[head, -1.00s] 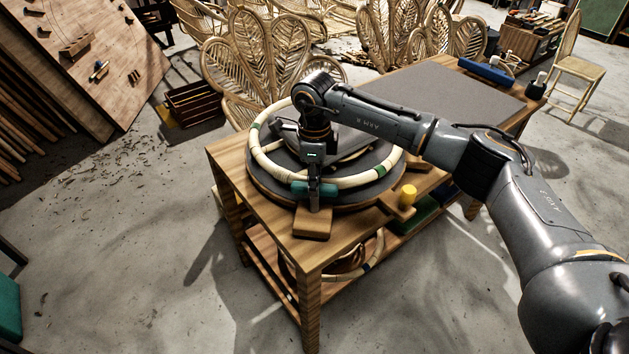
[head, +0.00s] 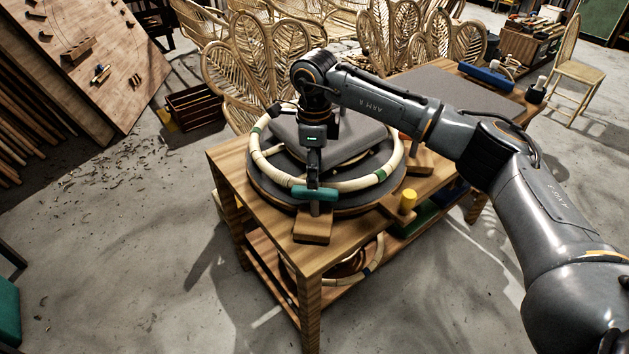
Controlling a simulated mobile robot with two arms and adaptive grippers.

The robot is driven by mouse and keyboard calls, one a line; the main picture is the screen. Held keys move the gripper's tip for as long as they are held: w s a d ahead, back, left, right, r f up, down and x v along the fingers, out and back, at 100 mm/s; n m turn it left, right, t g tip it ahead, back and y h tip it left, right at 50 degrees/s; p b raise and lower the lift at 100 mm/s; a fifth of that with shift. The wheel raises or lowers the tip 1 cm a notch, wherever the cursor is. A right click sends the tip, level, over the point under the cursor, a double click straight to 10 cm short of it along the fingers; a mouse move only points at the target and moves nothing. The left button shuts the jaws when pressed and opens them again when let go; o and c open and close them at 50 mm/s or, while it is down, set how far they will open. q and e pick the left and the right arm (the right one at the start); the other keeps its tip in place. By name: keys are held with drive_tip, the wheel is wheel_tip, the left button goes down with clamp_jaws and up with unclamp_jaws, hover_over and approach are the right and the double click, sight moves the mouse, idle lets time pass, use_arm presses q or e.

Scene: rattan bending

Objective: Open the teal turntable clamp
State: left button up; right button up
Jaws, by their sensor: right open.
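The teal turntable clamp (head: 321,194) sits at the front edge of the round turntable, above a wooden block (head: 313,228). Its teal bar lies crosswise at the front of the rattan ring (head: 262,164). My right gripper (head: 314,183) points down just above and behind the teal bar. It is open and holds nothing; whether its fingertips touch the bar I cannot tell. The pale ring with dark green bands lies around the grey raised form (head: 350,147) on the turntable (head: 275,193). My left gripper is not in view.
The turntable stands on a wooden workbench (head: 228,160). A yellow knob (head: 408,200) is on a wooden block to the right of the clamp. Rattan chairs (head: 255,55) stand behind the bench. Open floor lies at the left and front.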

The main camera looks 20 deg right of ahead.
wheel_tip(320, 180, up, 7)
drive_tip(key=shift+r, duration=0.15)
idle(0.4)
